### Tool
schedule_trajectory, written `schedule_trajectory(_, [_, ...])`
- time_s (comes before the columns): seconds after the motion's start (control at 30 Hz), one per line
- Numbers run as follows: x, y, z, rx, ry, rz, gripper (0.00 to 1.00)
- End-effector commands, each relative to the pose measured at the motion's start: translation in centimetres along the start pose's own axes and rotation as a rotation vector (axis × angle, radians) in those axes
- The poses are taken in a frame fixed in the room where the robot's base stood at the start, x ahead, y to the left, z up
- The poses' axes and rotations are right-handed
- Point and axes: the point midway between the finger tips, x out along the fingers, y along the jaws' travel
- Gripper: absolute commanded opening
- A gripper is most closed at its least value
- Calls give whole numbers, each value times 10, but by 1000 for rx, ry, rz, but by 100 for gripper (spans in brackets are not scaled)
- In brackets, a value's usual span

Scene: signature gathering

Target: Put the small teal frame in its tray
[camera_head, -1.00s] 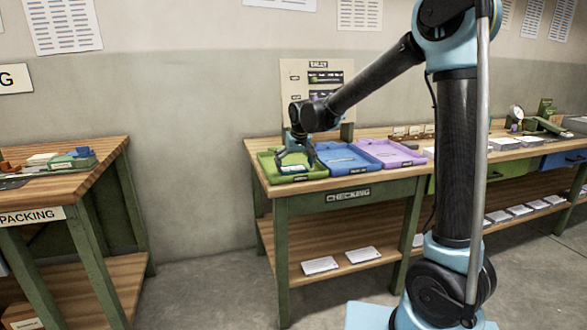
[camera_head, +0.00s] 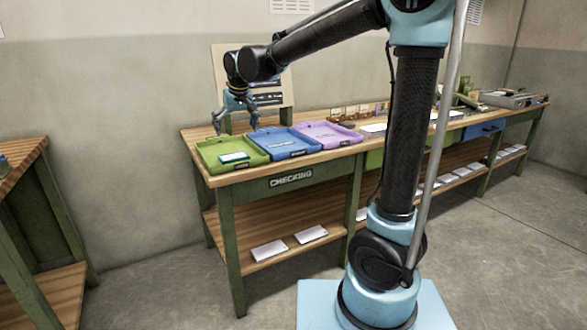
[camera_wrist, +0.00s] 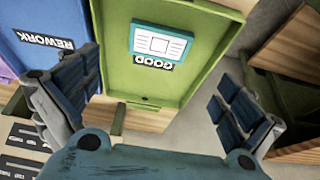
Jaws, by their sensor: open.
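The small teal frame (camera_head: 233,157) lies flat in the green tray (camera_head: 212,149) on the checking bench, near the tray's front side. In the wrist view the teal frame (camera_wrist: 160,43) holds a white card and lies beside the GOOD label of the green tray (camera_wrist: 120,75). My gripper (camera_head: 236,128) is open and empty, raised above the back of the green tray and apart from the frame. In the wrist view the fingers of my gripper (camera_wrist: 155,110) are spread wide with nothing between them.
A blue tray (camera_head: 262,137) and a purple tray (camera_head: 345,140) stand right of the green one. A board (camera_head: 222,60) stands behind the trays. The bench's lower shelf (camera_head: 233,248) carries white stacks. Another table (camera_head: 30,155) stands left across a floor gap.

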Motion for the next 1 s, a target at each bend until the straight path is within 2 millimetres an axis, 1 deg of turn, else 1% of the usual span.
schedule_trajectory(0.07, [0, 2, 1, 1, 0, 1, 100])
schedule_trajectory(0.17, [-4, 14, 9, 13, -4, 7, 100])
schedule_trajectory(0.27, [-11, 42, 29, 40, -14, 20, 100])
schedule_trajectory(0.37, [-20, 79, 59, 74, -29, 38, 100])
schedule_trajectory(0.4, [-24, 93, 73, 90, -35, 45, 100])
schedule_trajectory(0.47, [-29, 113, 94, 112, -44, 55, 100])
schedule_trajectory(0.5, [-32, 126, 109, 127, -50, 61, 100])
schedule_trajectory(0.57, [-36, 143, 132, 150, -60, 70, 100])
schedule_trajectory(0.6, [-38, 153, 147, 165, -67, 77, 100])
schedule_trajectory(0.67, [-41, 168, 171, 188, -75, 85, 100])
schedule_trajectory(0.7, [-43, 177, 187, 203, -81, 91, 100])
schedule_trajectory(0.77, [-44, 189, 212, 225, -91, 99, 100])
schedule_trajectory(0.8, [-45, 196, 228, 241, -97, 104, 100])
schedule_trajectory(0.87, [-46, 205, 252, 264, -106, 111, 100])
schedule_trajectory(0.9, [-46, 210, 269, 279, -112, 115, 100])
schedule_trajectory(0.97, [-45, 217, 294, 303, -121, 122, 100])
schedule_trajectory(1.0, [-44, 221, 310, 318, -127, 126, 100])
